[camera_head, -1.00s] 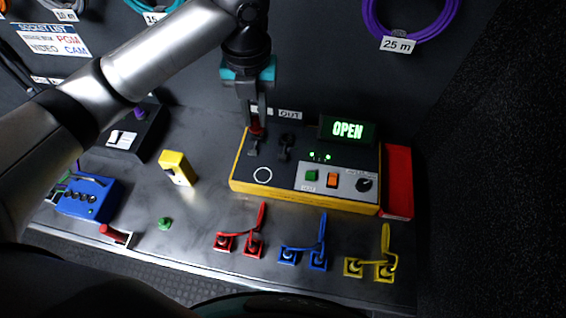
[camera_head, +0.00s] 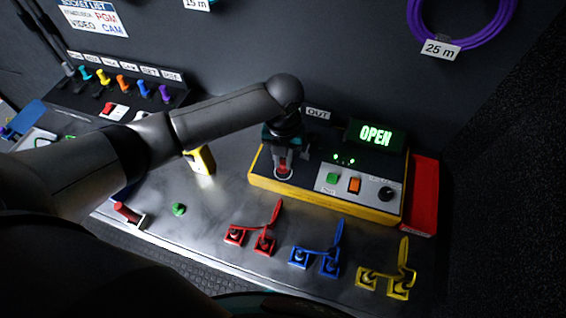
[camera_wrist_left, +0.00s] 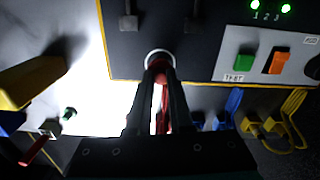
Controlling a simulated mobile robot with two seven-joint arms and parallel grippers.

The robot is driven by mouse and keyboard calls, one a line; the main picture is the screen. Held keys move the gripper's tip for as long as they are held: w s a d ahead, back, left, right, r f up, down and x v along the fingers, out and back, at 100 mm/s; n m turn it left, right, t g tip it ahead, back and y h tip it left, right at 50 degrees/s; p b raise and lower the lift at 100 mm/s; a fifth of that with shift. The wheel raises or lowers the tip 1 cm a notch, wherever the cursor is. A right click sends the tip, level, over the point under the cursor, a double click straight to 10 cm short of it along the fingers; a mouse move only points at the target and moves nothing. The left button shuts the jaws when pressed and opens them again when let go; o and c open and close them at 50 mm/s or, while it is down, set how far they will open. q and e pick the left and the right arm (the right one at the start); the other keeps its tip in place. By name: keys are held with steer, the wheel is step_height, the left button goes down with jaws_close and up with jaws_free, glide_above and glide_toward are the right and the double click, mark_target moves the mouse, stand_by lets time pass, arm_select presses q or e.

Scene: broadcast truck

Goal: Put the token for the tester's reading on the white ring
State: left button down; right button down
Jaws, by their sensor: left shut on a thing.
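The tester (camera_head: 330,199) is a black box with a yellow rim, and its display (camera_head: 376,135) reads OPEN in green. My left gripper (camera_head: 283,170) is over the front left of the tester's top, shut on a small red token (camera_wrist_left: 160,68). In the left wrist view the red token is at the white ring (camera_wrist_left: 151,54), which shows partly around the fingertips. I cannot tell whether the token touches the surface. A green token (camera_head: 178,209) lies on the bench left of the tester. My right gripper is not in view.
Red (camera_head: 265,243), blue (camera_head: 330,263) and yellow (camera_head: 398,286) looped leads stand in front of the tester. A yellow device (camera_head: 203,160) stands to the left, partly behind my arm. Bare bench lies around the green token.

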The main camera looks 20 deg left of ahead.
mark_target(283, 163)
arm_select(q)
steer(key=shift+f, duration=0.9)
steer(key=shift+f, duration=0.1)
steer(key=c, duration=0.8)
jaws_free()
step_height(283, 163, up, 12)
steer(key=shift+r+p, duration=0.15)
steer(key=shift+p, duration=0.7)
